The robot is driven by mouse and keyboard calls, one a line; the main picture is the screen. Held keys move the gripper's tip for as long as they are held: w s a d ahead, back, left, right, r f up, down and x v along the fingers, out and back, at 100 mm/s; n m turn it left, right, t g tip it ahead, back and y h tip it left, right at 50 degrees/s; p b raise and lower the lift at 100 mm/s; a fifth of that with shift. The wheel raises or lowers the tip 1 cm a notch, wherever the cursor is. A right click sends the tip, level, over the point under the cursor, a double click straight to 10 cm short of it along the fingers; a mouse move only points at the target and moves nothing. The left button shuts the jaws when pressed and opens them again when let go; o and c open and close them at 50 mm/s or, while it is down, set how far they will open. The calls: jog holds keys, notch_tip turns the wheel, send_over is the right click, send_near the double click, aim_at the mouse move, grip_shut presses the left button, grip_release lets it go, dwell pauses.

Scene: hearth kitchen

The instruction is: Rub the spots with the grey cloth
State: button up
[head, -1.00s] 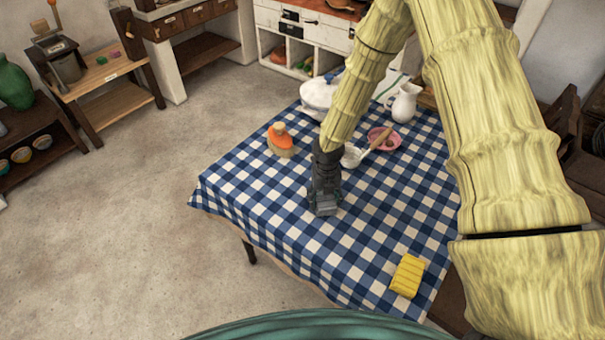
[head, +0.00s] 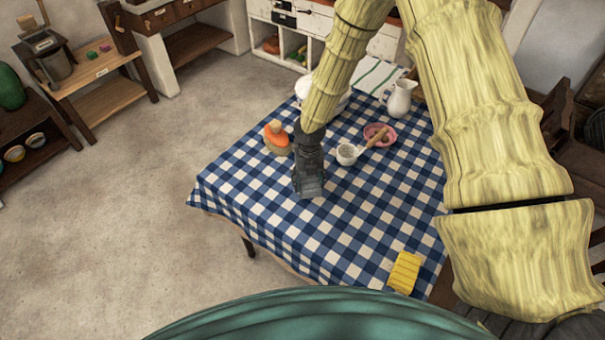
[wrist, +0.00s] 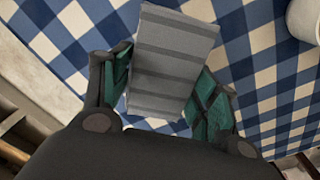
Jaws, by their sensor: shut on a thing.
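My gripper (head: 309,186) is low over the table with the blue and white checked cloth (head: 345,225), left of the white cup. In the wrist view my gripper (wrist: 168,95) is shut on the grey cloth (wrist: 176,52), a ribbed, folded block between the two green finger pads. In the head view the grey cloth is hard to tell from the dark gripper. I cannot tell whether it touches the tabletop. No spots can be made out; the area under the gripper and cloth is hidden.
An orange-topped brush (head: 277,138) stands left of my gripper. A white cup (head: 347,155), a pink bowl (head: 385,136) and a white jug (head: 399,98) stand behind to the right. A yellow ribbed block (head: 404,272) lies at the front right. The table's front left is clear.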

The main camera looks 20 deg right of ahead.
jog(key=shift+w+r+p, duration=0.15)
jog(key=shift+r+p, duration=0.45)
jog(key=shift+r, duration=0.3)
jog(key=shift+r+p, duration=0.65)
jog(key=shift+r, duration=0.3)
jog(key=shift+f, duration=0.1)
